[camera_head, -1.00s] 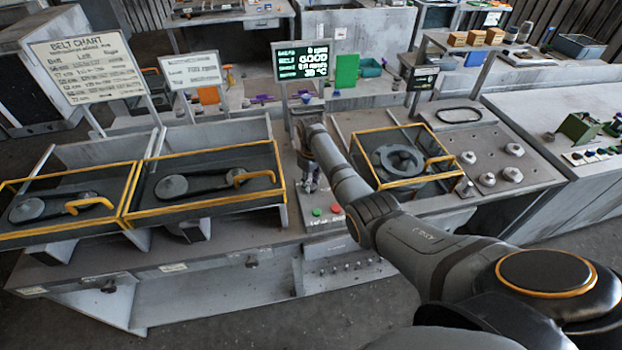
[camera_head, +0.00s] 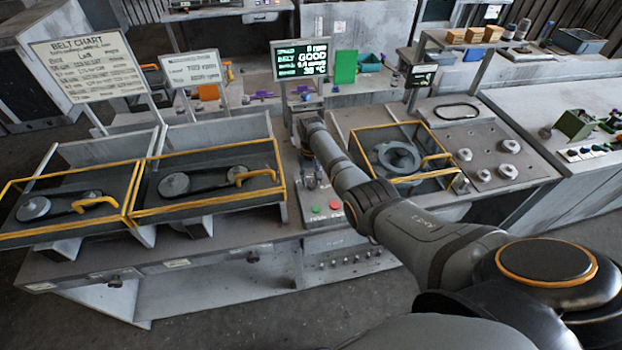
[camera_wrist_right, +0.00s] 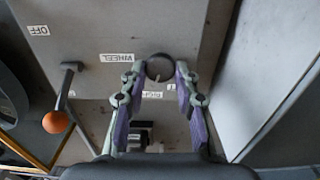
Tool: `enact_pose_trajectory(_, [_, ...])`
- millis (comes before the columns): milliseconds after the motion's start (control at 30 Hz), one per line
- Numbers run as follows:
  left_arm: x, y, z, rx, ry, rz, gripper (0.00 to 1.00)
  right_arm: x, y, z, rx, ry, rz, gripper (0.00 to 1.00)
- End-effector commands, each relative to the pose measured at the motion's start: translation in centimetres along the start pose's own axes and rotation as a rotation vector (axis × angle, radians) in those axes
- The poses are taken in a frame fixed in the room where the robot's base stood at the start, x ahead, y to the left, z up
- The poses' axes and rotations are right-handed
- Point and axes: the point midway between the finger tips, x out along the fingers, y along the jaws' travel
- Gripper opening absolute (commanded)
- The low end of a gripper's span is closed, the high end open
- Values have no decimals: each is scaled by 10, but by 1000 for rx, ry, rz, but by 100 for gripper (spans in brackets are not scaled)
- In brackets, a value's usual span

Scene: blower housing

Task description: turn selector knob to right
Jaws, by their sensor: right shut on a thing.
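The selector knob (camera_wrist_right: 159,68) is a dark round knob on a grey panel, seen in the right wrist view. My right gripper (camera_wrist_right: 159,76) is shut on it, one fingertip on each side. Small white labels lie around the knob; one reads WHEEL (camera_wrist_right: 117,57) and another, farther left, reads OFF (camera_wrist_right: 38,29). A label below the knob is partly covered and hard to read. In the head view my right gripper (camera_head: 312,178) is at the central control column, where my arm hides the knob. My left gripper is in neither view.
A lever with an orange ball (camera_wrist_right: 56,122) stands left of the gripper. Green (camera_head: 316,209) and red (camera_head: 335,205) buttons sit in front of it. Yellow-framed guards flank the column, with belt pulleys (camera_head: 174,184) left and a handwheel (camera_head: 398,157) right. A display (camera_head: 300,59) stands behind.

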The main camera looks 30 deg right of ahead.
Motion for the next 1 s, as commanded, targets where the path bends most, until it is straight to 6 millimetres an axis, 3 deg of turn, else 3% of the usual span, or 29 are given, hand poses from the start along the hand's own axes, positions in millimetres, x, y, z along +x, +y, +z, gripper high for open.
enact_pose_trajectory(433, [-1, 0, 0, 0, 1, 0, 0, -2, 0, -2, 9, 6, 0, 0])
enact_pose_trajectory(467, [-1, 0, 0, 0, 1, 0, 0, -2, 0, -2, 9, 6, 0, 32])
enact_pose_trajectory(600, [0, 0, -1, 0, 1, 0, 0, -2, 0, -2, 9, 5, 0, 51])
enact_pose_trajectory(1000, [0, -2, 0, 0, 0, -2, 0, -8, 0, -1, 8, 5, 0, 54])
